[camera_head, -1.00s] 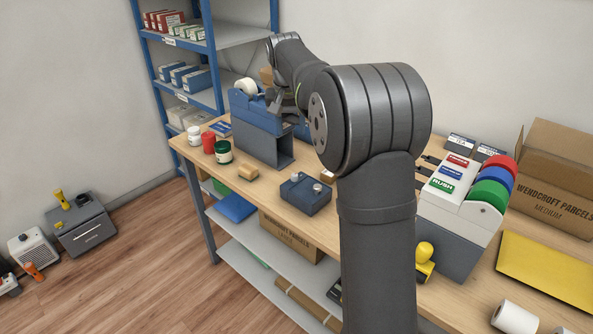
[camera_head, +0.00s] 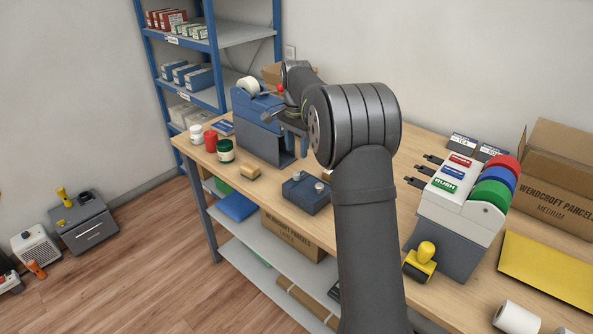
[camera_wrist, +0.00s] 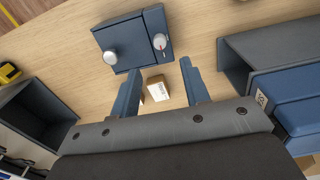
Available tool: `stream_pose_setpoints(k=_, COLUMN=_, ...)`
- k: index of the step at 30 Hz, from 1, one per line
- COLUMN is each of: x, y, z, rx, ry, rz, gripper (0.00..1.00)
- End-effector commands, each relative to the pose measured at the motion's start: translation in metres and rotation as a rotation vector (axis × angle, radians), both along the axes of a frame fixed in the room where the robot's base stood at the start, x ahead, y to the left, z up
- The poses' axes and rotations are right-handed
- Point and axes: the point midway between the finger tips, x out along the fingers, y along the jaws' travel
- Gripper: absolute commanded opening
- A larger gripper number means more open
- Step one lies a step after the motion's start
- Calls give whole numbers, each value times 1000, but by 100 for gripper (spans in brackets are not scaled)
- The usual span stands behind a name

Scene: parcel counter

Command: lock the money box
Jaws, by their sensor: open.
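The money box (camera_head: 306,194) is a small dark blue box with two pale knobs on top, lying on the wooden counter near its front edge. In the head view my gripper (camera_head: 297,140) is partly hidden by my arm.
A blue-and-grey unit with a tape roll (camera_head: 262,125) stands behind left, beside jars (camera_head: 225,151). A label dispenser (camera_head: 455,225) and yellow-handled stamp (camera_head: 424,258) stand right.

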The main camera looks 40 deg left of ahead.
Motion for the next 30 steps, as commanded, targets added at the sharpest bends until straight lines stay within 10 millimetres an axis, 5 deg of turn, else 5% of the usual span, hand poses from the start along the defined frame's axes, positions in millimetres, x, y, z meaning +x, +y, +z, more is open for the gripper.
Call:
stream_pose_setpoints(k=12, x=0, y=0, z=-78, rx=-2, ry=1, rz=1, gripper=42)
stream_pose_setpoints(k=26, x=0, y=0, z=-90, rx=1, ry=0, rz=1, gripper=42)
stream_pose_setpoints(k=30, x=0, y=0, z=-90, rx=1, ry=0, rz=1, gripper=15)
